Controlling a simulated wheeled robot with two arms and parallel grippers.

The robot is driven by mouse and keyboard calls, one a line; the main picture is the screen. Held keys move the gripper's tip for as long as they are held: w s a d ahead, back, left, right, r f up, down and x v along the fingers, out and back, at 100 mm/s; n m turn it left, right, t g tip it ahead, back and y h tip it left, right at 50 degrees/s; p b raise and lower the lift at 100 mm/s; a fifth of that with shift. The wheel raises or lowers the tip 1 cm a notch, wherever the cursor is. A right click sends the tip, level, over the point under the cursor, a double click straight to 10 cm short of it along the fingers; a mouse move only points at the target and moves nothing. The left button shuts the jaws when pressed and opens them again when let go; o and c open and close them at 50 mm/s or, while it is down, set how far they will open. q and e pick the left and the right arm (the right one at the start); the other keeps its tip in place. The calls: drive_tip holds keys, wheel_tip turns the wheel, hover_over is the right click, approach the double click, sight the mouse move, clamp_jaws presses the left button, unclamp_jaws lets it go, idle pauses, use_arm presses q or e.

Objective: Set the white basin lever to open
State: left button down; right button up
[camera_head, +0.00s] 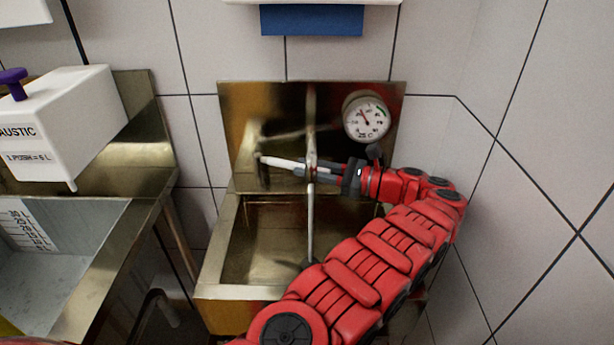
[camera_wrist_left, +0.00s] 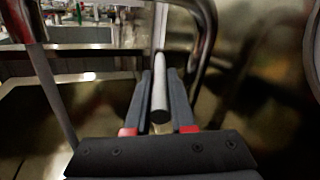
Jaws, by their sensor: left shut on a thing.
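The white lever (camera_head: 281,162) sticks out in front of the brassy metal splashback, above the basin (camera_head: 222,262) and left of a round gauge. It lies nearly level across the picture. My left gripper (camera_head: 322,167) comes to it from the right and is shut on its right end. In the left wrist view, the pale round lever (camera_wrist_left: 160,88) runs between the two dark fingers (camera_wrist_left: 161,100). The fingers hide part of the lever's sides. My right gripper is not in view.
The dial gauge (camera_head: 367,118) sits close above my left wrist. A thin upright metal pipe (camera_head: 311,222) stands by the gripper. At left are a white caustic box (camera_head: 65,118) and a second steel sink (camera_head: 92,262). Tiled wall bounds the right.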

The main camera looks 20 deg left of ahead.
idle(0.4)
use_arm(q)
drive_tip(key=c, duration=0.8)
unclamp_jaws()
drive_tip(key=shift+a, duration=0.15)
drive_tip(key=shift+o, duration=0.2)
